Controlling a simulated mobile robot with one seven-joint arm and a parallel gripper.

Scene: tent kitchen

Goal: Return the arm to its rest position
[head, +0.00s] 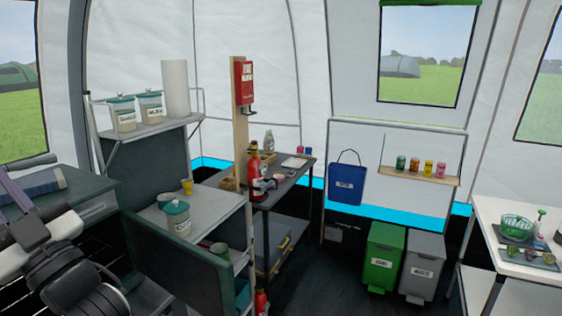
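Part of my arm shows at the lower left of the head view, in front of the dark kitchen unit (139,235). It is bent and close to the unit's left end. I cannot make out the gripper's fingertips, so I cannot tell whether it is open, shut or holding anything.
A lidded jar (176,218) and a yellow cup (187,187) stand on the unit's lower shelf. More jars (123,115) and a paper roll (175,88) stand above. A fire extinguisher (255,172) stands behind. Green (383,257) and grey (420,266) bins stand right of the open dark floor.

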